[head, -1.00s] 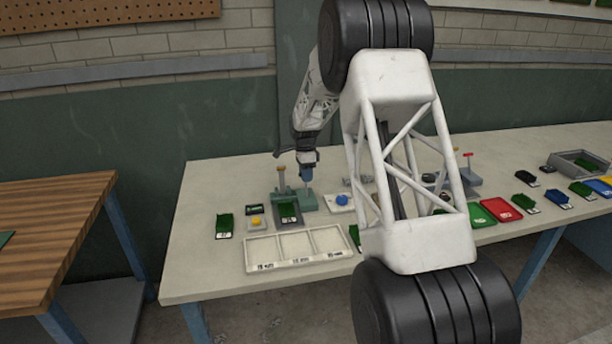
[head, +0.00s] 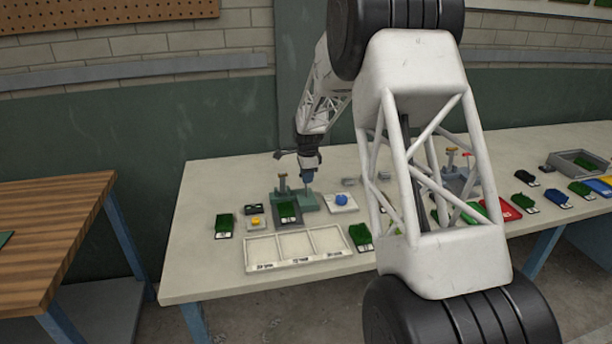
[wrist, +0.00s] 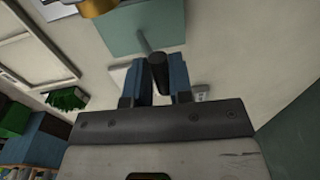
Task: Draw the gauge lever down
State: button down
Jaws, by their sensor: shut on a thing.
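The gauge (head: 308,203) is a green block stand on the left part of the table, with a short upright post (head: 283,184) at its left. The gauge lever, a grey rod with a dark grip (wrist: 158,72), lies between the blue fingers of my gripper (wrist: 162,80) in the wrist view. My gripper (head: 308,184) is shut on the lever and points down just above the stand; the lever itself is mostly hidden in the head view. The stand's green plate (wrist: 150,25) and a brass part (wrist: 98,7) also show in the wrist view.
A turf sample (head: 288,211) sits in front of the gauge. A white three-compartment tray (head: 297,262) lies nearer the front edge. A blue button (head: 341,199) is to the right and a yellow one (head: 255,222) to the left. Another turf sample (head: 224,223) lies farther left.

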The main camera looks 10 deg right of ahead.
jog(key=shift+s+r+t, duration=0.3)
jog(key=shift+s+t, duration=0.3)
jog(key=shift+t, duration=0.3)
jog(key=shift+s+f+t, duration=0.1)
jog(key=shift+s+t, duration=1)
jog(key=shift+t, duration=0.4)
jog(key=shift+s+f, duration=0.15)
jog(key=shift+s, duration=0.25)
jog(key=shift+s+f, duration=0.1)
jog(key=shift+s, duration=0.1)
jog(key=c, duration=1.1)
grip_release()
jog(key=shift+v, duration=3.9)
jog(key=shift+c, duration=0.6)
